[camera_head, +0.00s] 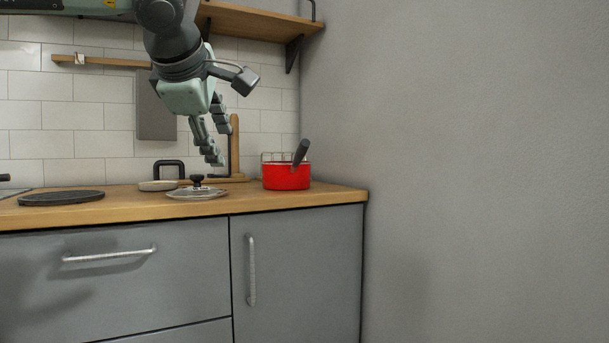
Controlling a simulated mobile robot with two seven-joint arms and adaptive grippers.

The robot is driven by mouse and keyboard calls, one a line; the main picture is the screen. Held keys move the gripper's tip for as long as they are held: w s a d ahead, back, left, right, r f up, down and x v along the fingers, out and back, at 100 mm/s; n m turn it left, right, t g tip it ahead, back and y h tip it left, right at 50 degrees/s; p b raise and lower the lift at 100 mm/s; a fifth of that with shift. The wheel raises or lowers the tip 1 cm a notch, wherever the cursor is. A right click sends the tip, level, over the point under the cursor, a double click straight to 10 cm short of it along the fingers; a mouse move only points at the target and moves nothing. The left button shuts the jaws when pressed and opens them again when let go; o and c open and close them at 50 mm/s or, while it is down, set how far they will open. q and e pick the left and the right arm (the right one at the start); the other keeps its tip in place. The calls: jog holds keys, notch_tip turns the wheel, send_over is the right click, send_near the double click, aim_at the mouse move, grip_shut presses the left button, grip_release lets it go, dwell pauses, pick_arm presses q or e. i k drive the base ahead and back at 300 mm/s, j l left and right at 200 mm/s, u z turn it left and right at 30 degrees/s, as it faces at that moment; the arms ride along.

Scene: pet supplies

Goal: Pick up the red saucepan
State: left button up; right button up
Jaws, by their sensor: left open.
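The red saucepan (287,178) stands upright on the wooden counter near its right end, close to the grey side wall. Its dark handle (301,152) rises up and slightly right above the rim. My left gripper (217,146) hangs down from the upper left, open and empty. It is to the left of the saucepan and a little above it in the picture, over the glass lid, and apart from both. My right gripper does not show.
A glass lid with a black knob (197,190) lies left of the saucepan. A dark round plate (61,198) lies further left on the wooden counter (130,208). A wooden stand (235,150) is behind the lid. A wooden shelf (250,22) hangs above.

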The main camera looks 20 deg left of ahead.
aim_at(294, 174)
jog(key=i, duration=1.1)
